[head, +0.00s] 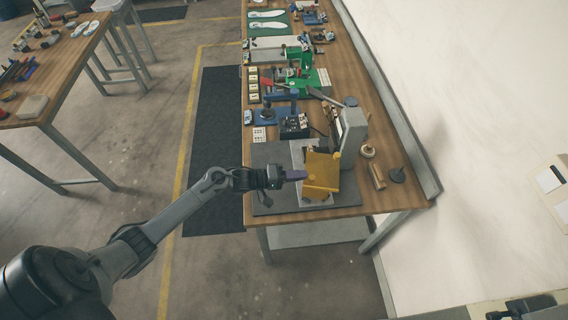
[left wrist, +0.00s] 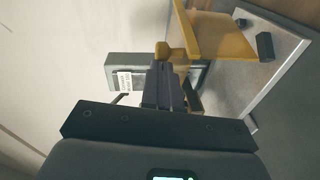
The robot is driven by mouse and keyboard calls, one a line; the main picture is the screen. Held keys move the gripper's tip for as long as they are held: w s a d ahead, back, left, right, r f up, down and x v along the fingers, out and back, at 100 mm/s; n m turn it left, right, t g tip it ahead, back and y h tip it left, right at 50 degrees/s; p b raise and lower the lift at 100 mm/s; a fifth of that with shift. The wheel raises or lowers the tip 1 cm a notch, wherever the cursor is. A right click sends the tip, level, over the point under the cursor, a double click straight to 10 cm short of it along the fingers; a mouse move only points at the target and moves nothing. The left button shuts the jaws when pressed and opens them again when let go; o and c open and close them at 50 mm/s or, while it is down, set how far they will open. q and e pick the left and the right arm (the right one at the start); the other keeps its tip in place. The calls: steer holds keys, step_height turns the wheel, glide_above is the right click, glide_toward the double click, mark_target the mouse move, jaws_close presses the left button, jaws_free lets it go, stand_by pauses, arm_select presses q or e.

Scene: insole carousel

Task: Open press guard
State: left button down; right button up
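The press (head: 353,135) is a grey machine with a long lever, standing at the near end of the workbench. Its yellow guard (head: 322,172) is a tilted panel at the press's front; it also shows in the left wrist view (left wrist: 215,37). A small yellow knob (left wrist: 163,49) sits at the guard's edge. My left gripper (head: 296,175) is at the guard's left side, with its purple fingers close together. In the left wrist view the fingertips (left wrist: 164,66) are right at the knob; contact is not clear, and I see nothing between them.
A blue fixture (head: 270,117), a green fixture (head: 307,80) and insoles (head: 267,26) line the workbench farther back. A wall borders the bench's right side.

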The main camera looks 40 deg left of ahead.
arm_select(q)
steer(key=shift+n+t+y, duration=0.6)
steer(key=shift+n+y, duration=0.2)
steer(key=shift+y, duration=0.1)
steer(key=d+p, duration=0.2)
steer(key=d, duration=0.1)
steer(key=d+p, duration=0.1)
steer(key=shift+s+d, duration=0.25)
steer(key=shift+s, duration=0.05)
arm_select(e)
step_height(320, 180, up, 5)
steer(key=shift+w+d+f, duration=0.1)
arm_select(q)
steer(key=shift+a+r, duration=0.1)
